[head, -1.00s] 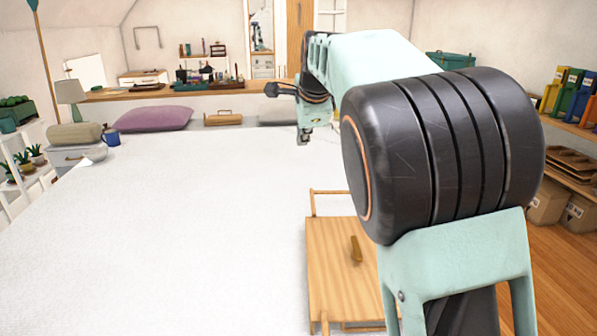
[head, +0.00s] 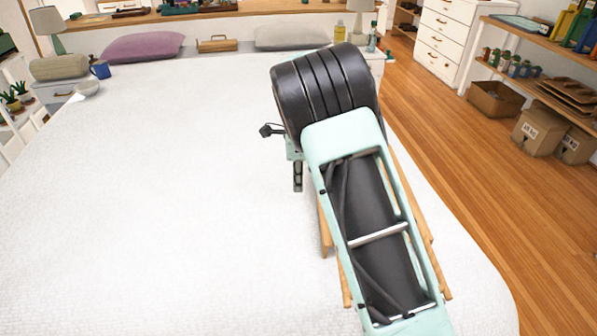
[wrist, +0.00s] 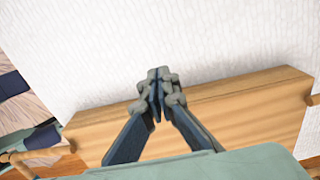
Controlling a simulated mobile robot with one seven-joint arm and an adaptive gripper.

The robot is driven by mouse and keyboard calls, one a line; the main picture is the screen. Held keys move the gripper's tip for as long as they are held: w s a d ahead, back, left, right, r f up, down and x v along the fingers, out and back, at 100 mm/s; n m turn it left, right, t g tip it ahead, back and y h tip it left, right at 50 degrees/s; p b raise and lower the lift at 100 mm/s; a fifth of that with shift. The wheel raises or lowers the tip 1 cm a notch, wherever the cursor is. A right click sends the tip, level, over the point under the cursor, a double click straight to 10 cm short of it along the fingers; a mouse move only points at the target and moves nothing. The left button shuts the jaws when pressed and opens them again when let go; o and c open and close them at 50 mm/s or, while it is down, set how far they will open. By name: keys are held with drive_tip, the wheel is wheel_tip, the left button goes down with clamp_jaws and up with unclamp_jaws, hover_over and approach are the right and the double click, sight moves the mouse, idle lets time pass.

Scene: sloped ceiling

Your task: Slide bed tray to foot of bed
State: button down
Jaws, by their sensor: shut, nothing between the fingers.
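The wooden bed tray stands on the white bed (head: 150,200). In the head view my arm hides most of it; a strip of its left side (head: 325,227) and part of its right side show. In the wrist view its wooden top (wrist: 240,108) spans the picture below the bedding. My gripper (wrist: 157,76) is shut and empty, with its fingertips at the tray's edge facing the bedding. I cannot tell whether they touch it. In the head view my gripper (head: 297,178) points down beside the tray's far left part. The near end of the bed, opposite the pillows, is at the bottom.
A purple pillow (head: 143,46) and a grey pillow (head: 290,37) lie at the far end. A blue mug (head: 99,69) and a bowl (head: 87,88) stand at the far left. Wooden floor (head: 455,150) lies right of the bed. The bed's left and middle are clear.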

wheel_tip(320, 180, down, 2)
drive_tip(key=shift+f, duration=0.1)
drive_tip(key=d, duration=0.2)
drive_tip(key=shift+w+d+r, duration=0.15)
drive_tip(key=shift+d+r, duration=0.1)
drive_tip(key=shift+d, duration=0.75)
drive_tip(key=d, duration=0.4)
drive_tip(key=shift+w+d+r, duration=0.1)
drive_tip(key=shift+w, duration=0.15)
drive_tip(key=shift+a, duration=0.2)
